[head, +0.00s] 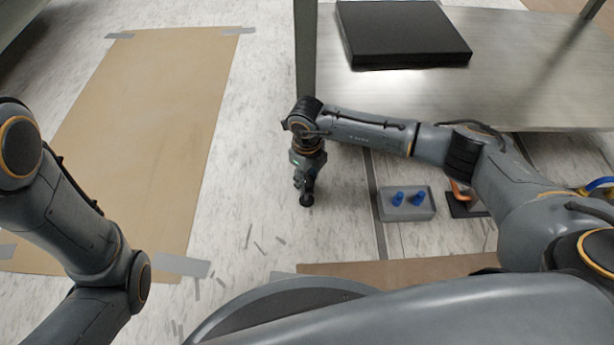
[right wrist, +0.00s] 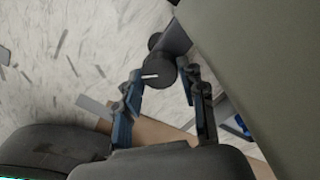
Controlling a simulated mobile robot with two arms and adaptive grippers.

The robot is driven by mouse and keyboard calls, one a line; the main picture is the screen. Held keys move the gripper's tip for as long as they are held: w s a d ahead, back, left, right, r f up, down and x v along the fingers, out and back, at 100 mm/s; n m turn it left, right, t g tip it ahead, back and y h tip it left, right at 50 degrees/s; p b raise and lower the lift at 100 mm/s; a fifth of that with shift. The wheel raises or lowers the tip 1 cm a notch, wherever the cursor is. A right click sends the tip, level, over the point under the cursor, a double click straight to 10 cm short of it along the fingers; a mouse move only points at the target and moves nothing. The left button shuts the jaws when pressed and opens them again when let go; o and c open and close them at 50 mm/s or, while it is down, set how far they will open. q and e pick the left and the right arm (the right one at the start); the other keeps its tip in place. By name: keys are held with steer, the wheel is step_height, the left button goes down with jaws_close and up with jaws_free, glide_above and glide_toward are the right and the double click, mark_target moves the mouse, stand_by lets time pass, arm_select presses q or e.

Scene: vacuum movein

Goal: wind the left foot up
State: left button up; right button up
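The left foot is a dark round piece (head: 306,200) low over the floor, below my right wrist in the head view. In the right wrist view the foot (right wrist: 160,70) is a dark cylinder with a short white mark on its face. My right gripper (head: 305,182) points down at it. Its two blue-and-black fingers (right wrist: 161,70) stand on either side of the cylinder, tips very close to it. I cannot tell whether they touch it. The grey-green bench leg (head: 305,50) is partly hidden by my right arm. My left gripper is outside the head view.
The steel bench (head: 510,60) carries a black slab (head: 400,35). A grey tray (head: 407,214) with two blue pieces sits right of my gripper. Brown sheeting (head: 150,120) is taped to the floor at left. Speckled floor around the foot is mostly open.

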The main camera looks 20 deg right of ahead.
steer(key=shift+c, duration=1.4)
